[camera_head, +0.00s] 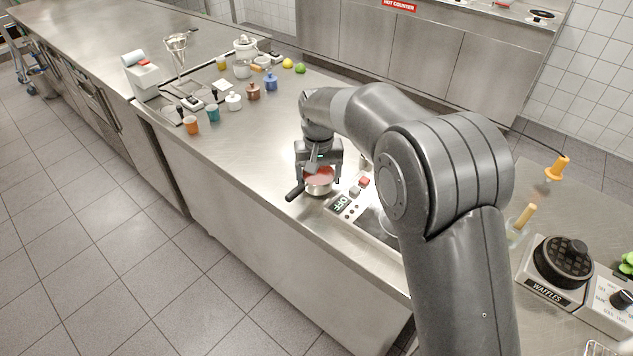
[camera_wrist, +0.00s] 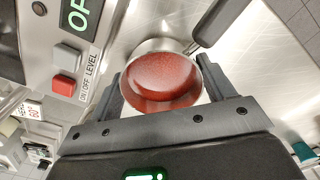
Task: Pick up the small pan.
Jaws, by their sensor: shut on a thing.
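The small pan (camera_head: 318,187) is a metal pan with a dark handle and red contents. It is at the front edge of the steel counter, beside the panel marked OFF. Its handle points to the lower left in the head view. In the wrist view the pan (camera_wrist: 163,80) lies between the two fingers, with its handle toward the upper right. My gripper (camera_head: 318,168) reaches down from above and is shut on the pan. The fingers (camera_wrist: 170,95) are on both sides of the pan's body. I cannot tell whether its base touches the counter.
The OFF panel (camera_head: 341,203) with red and grey buttons is just right of the pan. Cups and jars, such as an orange cup (camera_head: 191,125) and a blue jar (camera_head: 270,81), stand farther left. A waffle maker (camera_head: 563,262) is at the right. Bare counter (camera_head: 255,150) lies left of the pan.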

